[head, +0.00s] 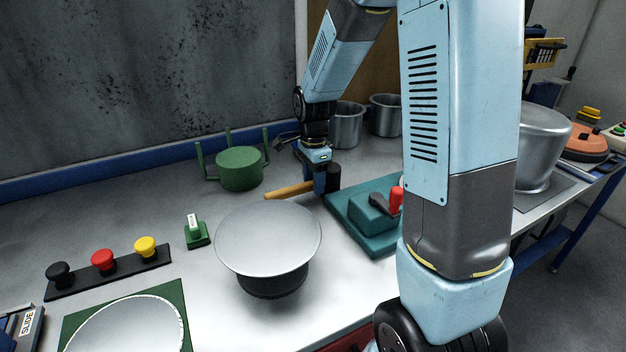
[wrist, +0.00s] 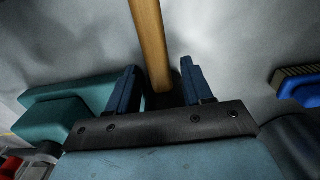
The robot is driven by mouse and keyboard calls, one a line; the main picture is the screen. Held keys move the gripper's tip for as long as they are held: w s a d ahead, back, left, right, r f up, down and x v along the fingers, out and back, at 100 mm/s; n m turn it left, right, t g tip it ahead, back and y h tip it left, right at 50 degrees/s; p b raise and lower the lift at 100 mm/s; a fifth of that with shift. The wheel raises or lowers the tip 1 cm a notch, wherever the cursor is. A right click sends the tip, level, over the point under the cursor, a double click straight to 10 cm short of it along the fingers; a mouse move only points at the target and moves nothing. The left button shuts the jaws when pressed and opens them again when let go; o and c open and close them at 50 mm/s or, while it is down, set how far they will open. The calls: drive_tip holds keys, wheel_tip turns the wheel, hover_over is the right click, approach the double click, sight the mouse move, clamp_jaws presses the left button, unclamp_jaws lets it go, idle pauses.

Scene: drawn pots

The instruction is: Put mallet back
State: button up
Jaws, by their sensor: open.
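The mallet lies on the bench with its wooden handle (head: 288,190) pointing left and its black head (head: 334,174) beside my gripper (head: 319,188). In the wrist view, my gripper (wrist: 160,82) is open, with one blue finger on each side of the mallet's handle (wrist: 149,45) near the dark head. The head is mostly hidden there by the gripper's bar. I cannot tell whether either finger touches the handle.
A teal fixture (head: 365,237) with a red knob stands right of the mallet. A round grey disc on a dark base (head: 268,240) is in front. A green pronged stand (head: 240,170) is behind left. A blue brush (wrist: 302,88) shows in the wrist view.

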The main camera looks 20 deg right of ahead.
wheel_tip(320, 180, up, 11)
drive_tip(key=s+d+r+n+t, duration=0.1)
drive_tip(key=s+r+n+t, duration=0.1)
drive_tip(key=s+n, duration=0.3)
drive_tip(key=s+d+r+n+t, duration=0.1)
drive_tip(key=s+r+n, duration=0.3)
drive_tip(key=s, duration=0.6)
drive_tip(key=s+d+r+n+t, duration=0.2)
drive_tip(key=s+r+n, duration=0.2)
drive_tip(key=s+n, duration=0.2)
drive_tip(key=shift+s+d+n+t, duration=0.3)
drive_tip(key=shift+s+n, duration=0.1)
drive_tip(key=shift+s, duration=0.6)
idle(0.5)
